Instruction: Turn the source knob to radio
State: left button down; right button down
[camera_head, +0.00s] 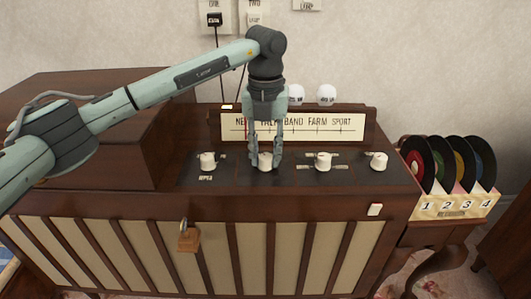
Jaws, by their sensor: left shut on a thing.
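A wooden radio cabinet (300,200) stands against the wall, with a dark control panel on top. Four cream knobs sit in a row on it: a far left knob (207,161), a second knob (265,161), a third knob (323,160) and a far right knob (377,161). Small labels by the knobs are too small to read, so I cannot tell which is the source knob. My left gripper (265,158) points straight down and is shut on the second knob, with its fingers on either side of it. My right gripper is not in view.
A dial strip (290,127) with station words stands behind the knobs, partly hidden by my left gripper. A rack of numbered records (455,205) is at the right.

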aim_at(265, 156)
pick_arm(q)
jog(key=c, duration=1.2)
grip_release()
jog(key=shift+r, duration=0.1)
notch_tip(265, 156, up, 12)
